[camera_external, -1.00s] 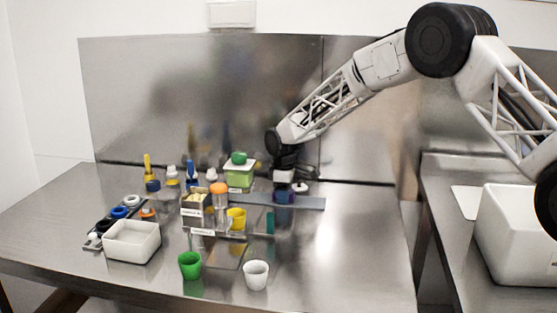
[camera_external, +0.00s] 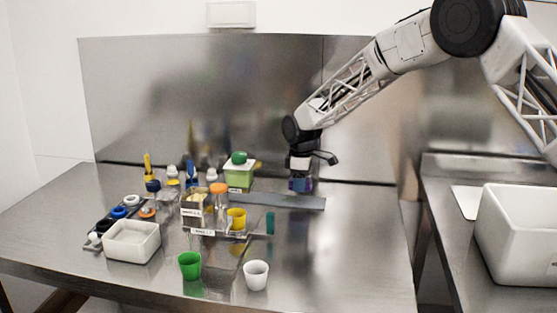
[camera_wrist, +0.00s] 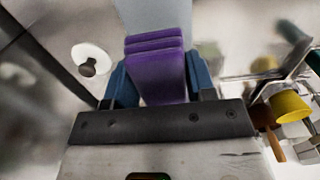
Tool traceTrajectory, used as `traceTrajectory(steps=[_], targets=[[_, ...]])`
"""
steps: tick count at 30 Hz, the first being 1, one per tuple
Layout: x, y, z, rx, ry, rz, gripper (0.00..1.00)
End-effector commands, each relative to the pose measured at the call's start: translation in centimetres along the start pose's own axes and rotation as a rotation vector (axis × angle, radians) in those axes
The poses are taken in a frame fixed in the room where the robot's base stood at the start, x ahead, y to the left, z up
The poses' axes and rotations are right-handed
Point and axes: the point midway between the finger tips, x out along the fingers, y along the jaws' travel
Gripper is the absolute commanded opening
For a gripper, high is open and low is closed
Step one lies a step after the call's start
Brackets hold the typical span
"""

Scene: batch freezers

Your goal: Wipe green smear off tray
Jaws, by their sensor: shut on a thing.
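My gripper (camera_external: 301,184) is above the back of the steel table. Its blue fingers (camera_wrist: 160,84) are shut on a purple, layered, block-like thing (camera_wrist: 158,62); I cannot tell if it is cloth or sponge. The purple thing also shows low in my gripper in the external view (camera_external: 300,187). A long flat blue-grey strip (camera_external: 283,201) lies on the table just in front of my gripper. It may be the tray, but I cannot tell. In the wrist view it is beyond the purple thing (camera_wrist: 155,14). I can make out no green smear.
Left of my gripper stand a green-lidded box (camera_external: 240,177), several bottles and a yellow cup (camera_external: 237,219). Green (camera_external: 190,266) and white (camera_external: 256,275) cups and a white bin (camera_external: 132,241) stand in front. A white disc with a dark knob (camera_wrist: 90,60) is nearby. The table's right side is clear.

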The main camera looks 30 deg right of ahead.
Motion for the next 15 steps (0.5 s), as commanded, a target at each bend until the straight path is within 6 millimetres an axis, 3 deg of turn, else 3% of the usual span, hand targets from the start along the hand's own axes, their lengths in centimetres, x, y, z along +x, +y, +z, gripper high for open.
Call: traceTrajectory(steps=[9,15], targets=[[-2.9,0.0,0.0,0.0,0.001,0.001,0.28],[-3.6,0.0,0.0,0.0,0.0,0.0,0.28]])
